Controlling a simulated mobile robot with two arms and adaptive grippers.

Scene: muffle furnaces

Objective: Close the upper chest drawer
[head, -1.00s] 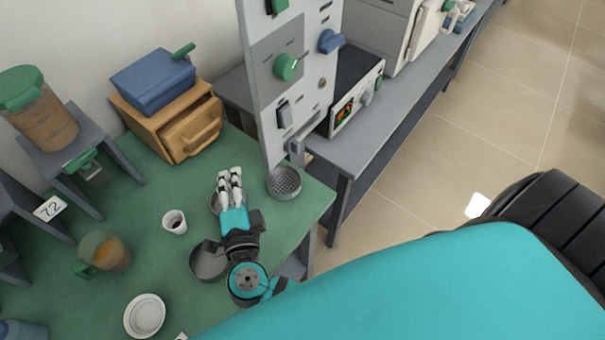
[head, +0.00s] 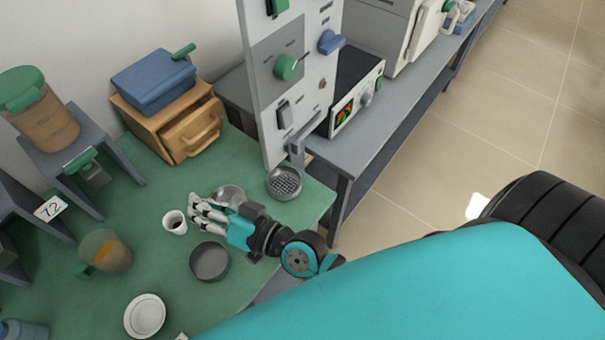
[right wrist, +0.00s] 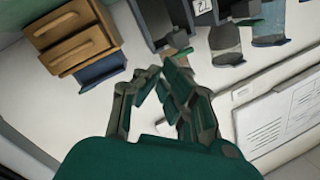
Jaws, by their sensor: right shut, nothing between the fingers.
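The small wooden chest (head: 150,128) stands at the back of the green table. Its upper drawer (head: 193,132) is pulled part way out, with its handle facing front right. In the right wrist view the chest (right wrist: 58,22) is at the upper left, and the drawer front with its handle (right wrist: 82,50) shows. My right gripper (head: 195,211) is shut and empty, low over the table in front of the chest and apart from it. Its fingers point left, beside a white cup (head: 174,222). They also show in the right wrist view (right wrist: 160,78). My left gripper is not in view.
A blue box (head: 153,83) sits on the chest. A tall panel with knobs (head: 283,75) stands right of it. A dark pan (head: 210,261), a sieve (head: 284,183) and a white bowl (head: 145,315) lie around the gripper. The table between gripper and drawer is mostly clear.

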